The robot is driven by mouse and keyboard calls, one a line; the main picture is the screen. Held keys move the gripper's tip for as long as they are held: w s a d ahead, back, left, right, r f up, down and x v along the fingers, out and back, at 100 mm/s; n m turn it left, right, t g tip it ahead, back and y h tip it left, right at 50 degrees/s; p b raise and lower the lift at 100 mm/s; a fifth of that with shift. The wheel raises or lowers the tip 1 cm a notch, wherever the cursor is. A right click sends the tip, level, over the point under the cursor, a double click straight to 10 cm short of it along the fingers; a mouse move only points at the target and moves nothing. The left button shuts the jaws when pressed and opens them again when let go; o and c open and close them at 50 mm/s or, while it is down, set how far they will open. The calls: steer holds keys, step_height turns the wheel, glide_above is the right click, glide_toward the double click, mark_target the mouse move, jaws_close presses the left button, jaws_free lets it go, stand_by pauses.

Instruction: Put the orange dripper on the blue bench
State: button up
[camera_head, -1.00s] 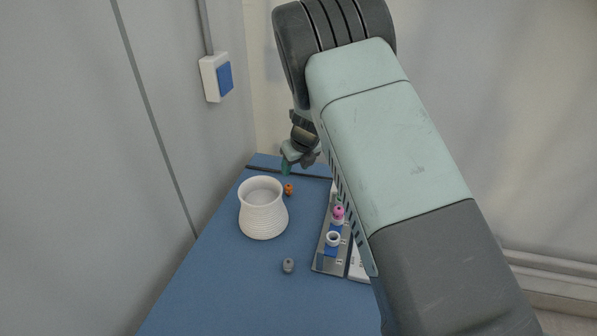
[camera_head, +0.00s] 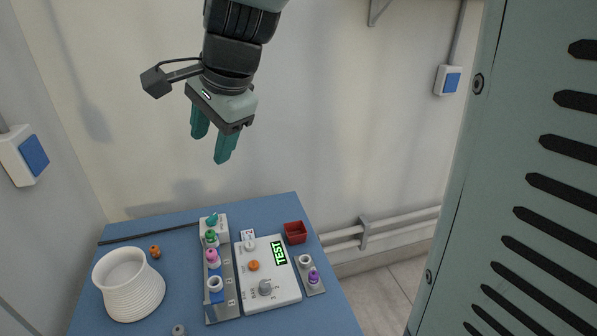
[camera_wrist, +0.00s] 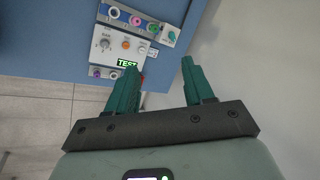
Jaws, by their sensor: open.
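The small orange dripper (camera_head: 155,252) stands on the blue bench (camera_head: 170,296), just behind and right of the white ribbed pot, apart from it. My gripper (camera_head: 211,146) is open and empty, high above the back of the bench, with its green fingers pointing down. It is well clear of the dripper. In the wrist view my gripper (camera_wrist: 158,66) also shows spread fingers with nothing between them. The wrist view shows part of the bench (camera_wrist: 40,50), but I cannot make out the dripper there.
The white pot (camera_head: 128,287) stands at the left. A grey dripper (camera_head: 178,330) lies at the front. A rack (camera_head: 222,299) holds green, pink and white pieces. Beside it are a test box (camera_head: 283,292) with an orange button, a red tray (camera_head: 295,233) and a small holder (camera_head: 314,285) with a purple piece.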

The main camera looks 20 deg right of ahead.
steer(key=s+d+n+h, duration=0.1)
steer(key=s+d+n, duration=0.2)
steer(key=s, duration=0.3)
steer(key=s+d+r+n+t+h, duration=0.1)
steer(key=s+d+n, duration=0.3)
steer(key=s, duration=0.3)
steer(key=s+d+n+h, duration=0.1)
steer(key=s+d+n, duration=0.2)
steer(key=s, duration=0.3)
steer(key=shift+s+d+r+n, duration=0.2)
steer(key=shift+s+r+n, duration=0.2)
steer(key=shift+n, duration=0.3)
